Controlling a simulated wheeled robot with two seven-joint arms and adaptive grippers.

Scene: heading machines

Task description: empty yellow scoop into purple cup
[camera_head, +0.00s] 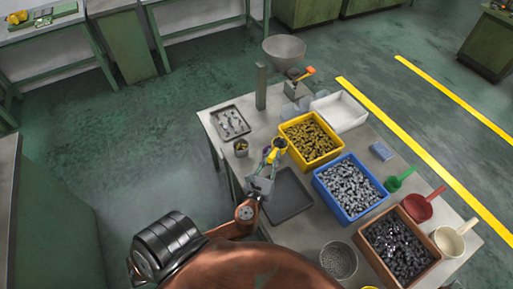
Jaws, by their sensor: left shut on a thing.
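My left gripper (266,169) is over the table, in front of the yellow bin, and is shut on the yellow scoop (280,143). The scoop's head is just beyond the fingers, near the bin's left corner. A small bit of purple, which looks like the purple cup (267,151), shows beside the scoop, mostly hidden by it and the gripper. I cannot tell whether the scoop is over the cup or beside it, or what the scoop holds. My right gripper is not in view.
Yellow (326,158), blue (322,187) and brown (368,243) bins hold small metal parts. A dark tray (282,214) lies empty by the gripper. A small cup (241,147) and a parts tray (245,130) are left. Green, red and cream scoops lie right. A hopper (284,50) stands behind.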

